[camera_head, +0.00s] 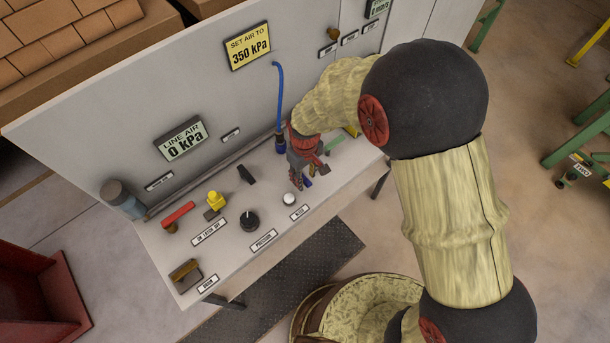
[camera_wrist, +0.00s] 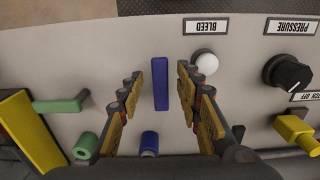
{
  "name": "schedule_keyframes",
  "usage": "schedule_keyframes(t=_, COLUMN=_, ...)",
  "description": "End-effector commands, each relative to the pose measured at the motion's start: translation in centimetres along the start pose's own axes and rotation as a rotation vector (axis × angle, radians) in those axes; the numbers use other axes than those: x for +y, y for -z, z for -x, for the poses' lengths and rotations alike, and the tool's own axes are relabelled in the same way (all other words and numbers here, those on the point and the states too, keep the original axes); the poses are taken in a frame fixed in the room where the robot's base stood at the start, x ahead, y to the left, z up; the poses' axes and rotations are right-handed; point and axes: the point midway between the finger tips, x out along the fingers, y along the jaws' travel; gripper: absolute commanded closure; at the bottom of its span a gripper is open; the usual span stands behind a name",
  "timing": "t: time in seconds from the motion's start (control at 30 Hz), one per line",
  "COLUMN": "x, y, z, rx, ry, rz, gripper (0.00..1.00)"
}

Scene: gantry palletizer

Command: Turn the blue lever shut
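The blue lever (camera_wrist: 160,83) shows in the wrist view as an upright blue bar on the grey panel, between my two fingers. My gripper (camera_wrist: 158,77) is open, with one finger on each side of the lever and a visible gap to both. A short blue cylinder (camera_wrist: 149,143) sits nearer the palm, in line with the lever. In the head view my gripper (camera_head: 306,178) is low over the panel's right part. A bit of blue (camera_head: 309,169) shows among the fingers there; most of the lever is hidden by the gripper.
A white bleed button (camera_wrist: 206,63) and black pressure knob (camera_wrist: 287,73) lie right of the fingers in the wrist view. A green lever (camera_wrist: 62,104) and yellow part (camera_wrist: 30,130) lie left. A blue hose (camera_head: 279,95) rises behind my gripper. The line air display (camera_head: 183,140) reads 0 kPa.

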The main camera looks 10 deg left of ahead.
Motion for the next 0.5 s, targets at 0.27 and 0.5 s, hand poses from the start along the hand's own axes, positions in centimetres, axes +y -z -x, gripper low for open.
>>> schedule_keyframes(t=0.27, x=0.00, y=0.00, z=-0.04, rx=0.000, ry=0.000, rz=0.000, gripper=0.68)
schedule_keyframes(t=0.5, x=0.00, y=-0.01, z=-0.03, rx=0.000, ry=0.000, rz=0.000, gripper=0.82)
